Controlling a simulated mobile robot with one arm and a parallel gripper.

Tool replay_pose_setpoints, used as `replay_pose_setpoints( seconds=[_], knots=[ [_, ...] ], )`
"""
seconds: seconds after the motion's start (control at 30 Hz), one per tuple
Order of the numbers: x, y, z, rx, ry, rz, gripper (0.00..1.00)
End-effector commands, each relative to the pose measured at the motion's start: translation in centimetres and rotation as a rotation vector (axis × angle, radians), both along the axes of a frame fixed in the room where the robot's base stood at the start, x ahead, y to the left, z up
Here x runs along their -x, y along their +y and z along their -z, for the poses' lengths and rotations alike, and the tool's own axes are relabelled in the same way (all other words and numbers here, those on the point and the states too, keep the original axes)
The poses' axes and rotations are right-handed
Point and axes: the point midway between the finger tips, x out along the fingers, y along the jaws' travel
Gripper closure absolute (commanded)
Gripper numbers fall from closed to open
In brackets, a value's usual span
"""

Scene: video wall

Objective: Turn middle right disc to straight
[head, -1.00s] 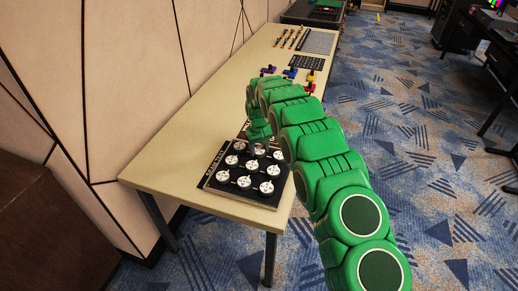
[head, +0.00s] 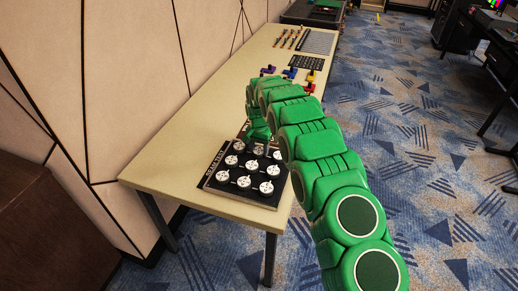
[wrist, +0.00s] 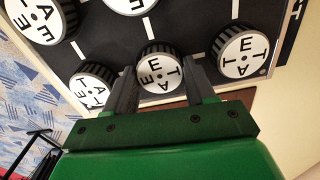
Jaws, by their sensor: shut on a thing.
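A black board (head: 211,186) with rows of round white-faced, lettered discs lies near the table's front end. My gripper (wrist: 158,84) is shut on the middle disc (wrist: 160,73) of the row nearest it in the wrist view. One finger is on each side of the disc's dark ridged rim. Its letters look tilted against the white lines on the board. In the head view my gripper (head: 263,140) is low over the board's back row and partly hidden by my own arm. Neighbouring discs stand left (wrist: 95,88) and right (wrist: 240,55) of the held one in the wrist view.
The table (head: 165,165) runs along a panelled wall (head: 130,70). Coloured pieces (head: 290,74) and dark panels (head: 305,62) lie farther back on it. The table is bare left of the board. Patterned carpet (head: 440,160) lies to the right.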

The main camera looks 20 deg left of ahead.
Motion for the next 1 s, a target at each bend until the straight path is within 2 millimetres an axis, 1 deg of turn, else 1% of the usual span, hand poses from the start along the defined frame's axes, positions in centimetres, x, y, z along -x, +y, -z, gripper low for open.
replay_pose_setpoints(
  seconds=[0.3,0.73,0.77,0.9,1.0],
  knots=[
    [-0.01,-0.09,-0.02,0.001,0.001,0.077,0.76],
    [-0.03,-0.08,-0.03,0.001,0.000,0.083,0.76],
    [-0.02,-0.08,-0.03,0.000,0.000,0.083,0.41],
    [-0.02,-0.06,-0.02,0.000,0.000,0.083,0.20],
    [-0.01,-0.04,-0.01,0.000,0.000,0.083,0.20]
  ],
)
